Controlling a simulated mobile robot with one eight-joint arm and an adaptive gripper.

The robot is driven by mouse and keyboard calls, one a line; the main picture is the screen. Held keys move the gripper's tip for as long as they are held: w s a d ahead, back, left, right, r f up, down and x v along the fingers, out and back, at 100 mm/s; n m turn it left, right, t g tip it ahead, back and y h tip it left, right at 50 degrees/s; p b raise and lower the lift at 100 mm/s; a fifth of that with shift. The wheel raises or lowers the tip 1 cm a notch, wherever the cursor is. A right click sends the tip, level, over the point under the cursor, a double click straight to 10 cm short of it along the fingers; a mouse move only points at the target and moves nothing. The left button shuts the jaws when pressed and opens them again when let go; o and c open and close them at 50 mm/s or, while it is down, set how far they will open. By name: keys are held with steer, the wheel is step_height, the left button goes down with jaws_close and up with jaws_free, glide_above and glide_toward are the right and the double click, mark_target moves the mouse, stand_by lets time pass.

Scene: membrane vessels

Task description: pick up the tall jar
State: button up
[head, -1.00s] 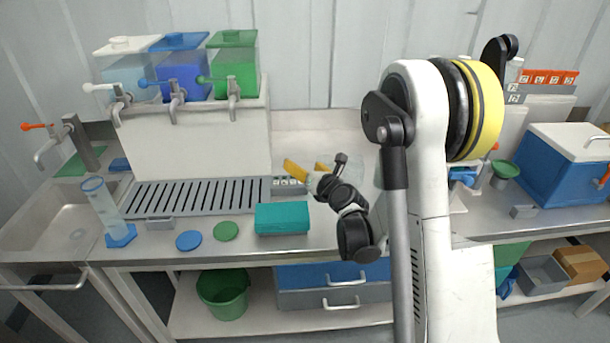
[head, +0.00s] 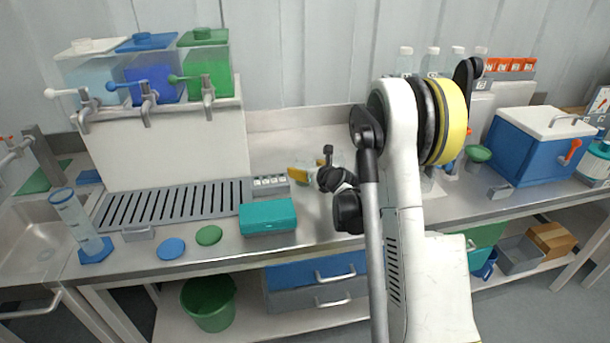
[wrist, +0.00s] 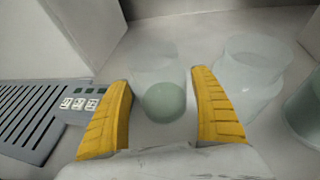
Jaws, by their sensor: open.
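In the wrist view, a clear cylindrical jar (wrist: 160,90) with pale green liquid in its lower part stands upright on the bench. It shows in the gap between the yellow fingers of my gripper (wrist: 160,78), which is open. I cannot tell whether the jar is fully between the fingers or beyond them. A wider clear jar (wrist: 250,72) stands just right of the right finger, and another greenish vessel (wrist: 304,108) is cut off at the right edge. Which one is the tall jar is not certain. In the head view my gripper (head: 304,173) is over the bench, and my arm hides vessels there.
A grey slotted drain tray (head: 170,205) and a teal box (head: 268,217) lie left of my gripper. A white block (head: 170,150) carrying three coloured tanks stands behind the tray. A blue cooler (head: 530,145) stands at the right. The bench behind the jars is bare.

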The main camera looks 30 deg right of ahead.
steer(key=shift+w+f, duration=0.2)
steer(key=shift+w, duration=0.3)
steer(key=shift+c, duration=0.2)
steer(key=c, duration=1)
steer(key=shift+r, duration=0.15)
step_height(320, 180, up, 10)
steer(key=p, duration=0.4)
